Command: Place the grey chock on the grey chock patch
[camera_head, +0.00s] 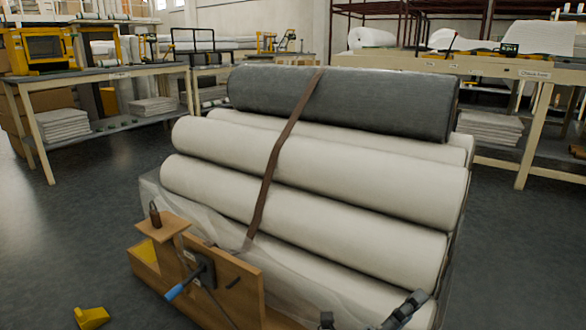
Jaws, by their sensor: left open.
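I cannot make out a grey chock or a grey chock patch in the head view. A yellow chock-like block (92,318) lies on the floor at the bottom left. My left gripper (371,309) is at the bottom edge, right of centre, with its dark fingertips apart in front of the lowest white roll. It is open, and nothing shows between its fingers; most of it is cut off by the frame. My right gripper is not in view.
White wadding rolls (320,165) are stacked under a dark grey roll (345,103), with a brown strap (275,160) across them. A wooden stand (235,285) with a blue-handled lever is in front. Workbenches (100,76) stand behind. Floor at left is mostly clear.

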